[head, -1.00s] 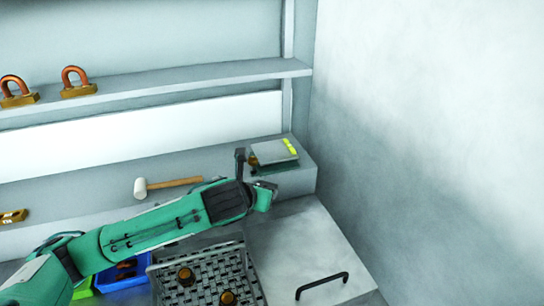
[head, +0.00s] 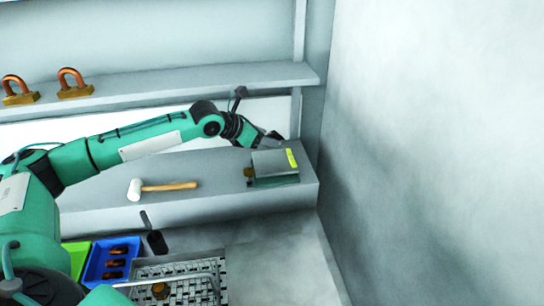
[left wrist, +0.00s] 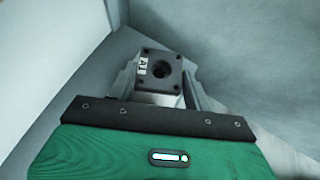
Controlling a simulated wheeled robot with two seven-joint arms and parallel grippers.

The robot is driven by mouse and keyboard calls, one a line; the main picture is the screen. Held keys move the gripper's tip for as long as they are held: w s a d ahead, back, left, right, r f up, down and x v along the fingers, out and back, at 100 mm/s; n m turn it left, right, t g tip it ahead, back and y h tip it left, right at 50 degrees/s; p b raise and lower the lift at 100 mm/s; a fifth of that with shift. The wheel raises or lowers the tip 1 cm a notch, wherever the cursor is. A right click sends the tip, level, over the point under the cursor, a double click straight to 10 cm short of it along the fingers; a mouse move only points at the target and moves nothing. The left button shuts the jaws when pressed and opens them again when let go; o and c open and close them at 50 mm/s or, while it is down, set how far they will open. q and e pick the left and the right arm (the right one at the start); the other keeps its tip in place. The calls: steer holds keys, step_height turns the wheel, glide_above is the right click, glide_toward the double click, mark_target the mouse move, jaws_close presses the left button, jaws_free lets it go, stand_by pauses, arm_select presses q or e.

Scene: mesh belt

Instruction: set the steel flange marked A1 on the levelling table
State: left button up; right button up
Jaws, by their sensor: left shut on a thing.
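The steel flange marked A1 (left wrist: 147,71) is a dark square plate with a central hole, corner bolt holes and a white label on a paler body. It sits between the fingers of my left gripper (left wrist: 160,88), which is shut on it. In the head view my left gripper (head: 272,138) is just above and behind what looks like the levelling table (head: 275,163). That is a grey plate with a yellow strip on a dark green base, with a brown knob at its left. The flange is too small to make out in the head view. My right gripper is not clearly seen.
The table stands on a grey ledge (head: 240,205) near the right wall. A mallet (head: 165,187) lies to its left. Below are a blue bin (head: 100,278) with brown parts and a mesh belt (head: 195,275). Copper-handled blocks (head: 72,84) stand on the shelf above.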

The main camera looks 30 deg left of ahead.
mark_target(265, 167)
arm_select(q)
step_height(265, 167, down, 4)
steer(key=shift+s+r+p, duration=0.1)
steer(key=shift+s+p, duration=0.05)
steer(key=shift+p, duration=0.3)
steer(key=shift+f, duration=0.75)
step_height(265, 167, down, 2)
steer(key=shift+f+p, duration=0.15)
steer(key=shift+p, duration=0.45)
steer(key=shift+f, duration=0.25)
arm_select(e)
steer(key=r, duration=0.1)
steer(key=d+r, duration=0.1)
steer(key=shift+w+r, duration=0.3)
steer(key=shift+w, duration=0.1)
